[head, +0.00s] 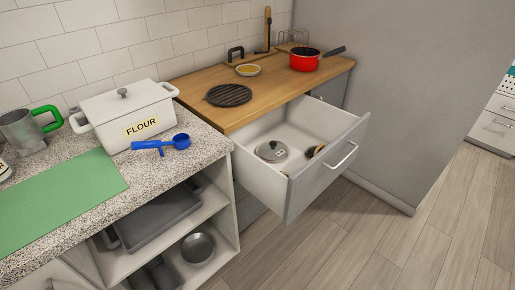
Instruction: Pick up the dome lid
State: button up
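A round grey metal lid with a dark knob (272,151) lies in the open drawer (341,167). It looks low and slightly domed, and I take it as the dome lid. It rests on the drawer floor, left of the middle, with clear floor around it. The drawer is white inside with a grey front and a metal handle. My gripper does not show in this view.
A small brown and dark object (315,151) lies near the drawer front. Above stands a wooden counter (200,84) with a dark round trivet (228,95) and a red pan (304,62). A flour box (123,110) and blue scoop (181,141) are on the speckled counter.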

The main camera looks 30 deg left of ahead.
aim_at(269, 150)
jog(key=u, duration=1.35)
jog(key=i, duration=1)
jog(key=u, duration=0.05)
